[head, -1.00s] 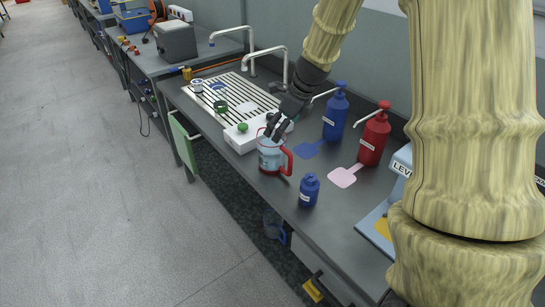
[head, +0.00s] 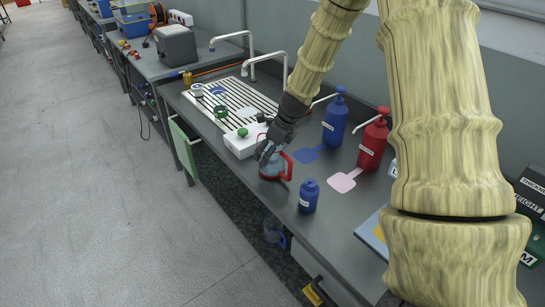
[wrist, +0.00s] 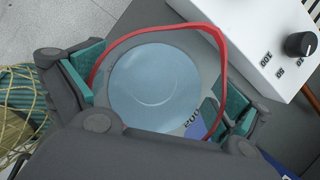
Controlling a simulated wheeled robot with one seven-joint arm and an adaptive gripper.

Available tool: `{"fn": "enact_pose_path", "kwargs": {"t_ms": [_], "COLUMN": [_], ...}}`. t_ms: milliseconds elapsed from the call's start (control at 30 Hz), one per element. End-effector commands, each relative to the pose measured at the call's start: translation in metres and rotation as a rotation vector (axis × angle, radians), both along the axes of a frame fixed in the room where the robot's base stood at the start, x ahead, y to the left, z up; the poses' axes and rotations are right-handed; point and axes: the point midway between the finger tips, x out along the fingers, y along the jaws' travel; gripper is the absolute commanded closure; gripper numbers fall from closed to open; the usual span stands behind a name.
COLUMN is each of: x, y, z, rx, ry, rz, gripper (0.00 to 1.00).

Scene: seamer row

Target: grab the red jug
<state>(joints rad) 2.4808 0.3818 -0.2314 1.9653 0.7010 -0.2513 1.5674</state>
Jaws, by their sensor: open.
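The red jug (head: 272,175) is a clear jug with a red rim, handle and base. It stands on the grey bench in front of the white box, its handle to the right in the head view. My gripper (head: 266,153) is down over the jug's upper part and hides much of it. In the wrist view I look into the jug's round, pale blue inside (wrist: 155,88). My open fingers (wrist: 152,98) lie on opposite sides of it, with green pads facing it. I cannot tell whether they touch the wall.
A white box with a green knob (head: 242,132) stands close behind the jug. A small blue bottle (head: 309,197) is in front right. Blue (head: 335,121) and red (head: 373,144) pump bottles stand behind right. A pink mat (head: 343,182) lies on the bench. The floor at left is clear.

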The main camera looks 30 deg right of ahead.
Motion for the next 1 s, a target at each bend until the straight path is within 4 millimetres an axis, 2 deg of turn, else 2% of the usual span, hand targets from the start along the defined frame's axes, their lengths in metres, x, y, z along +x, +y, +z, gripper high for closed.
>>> {"fn": "enact_pose_path", "kwargs": {"t_ms": [300,367,600,667,1000], "x": [0.0016,0.0015,0.0014,0.0012,0.0015], "y": [0.0007,0.0007,0.0006,0.0006,0.0009], "z": [-0.0035,-0.0034,-0.0036,-0.0038,-0.0006], "rx": [-0.001,-0.001,-0.001,-0.001,-0.001], "ry": [-0.001,-0.001,0.000,0.000,-0.001], "rz": [0.001,0.001,0.000,0.000,0.001], "gripper": [0.00,0.09,0.53,0.61,0.62]}}
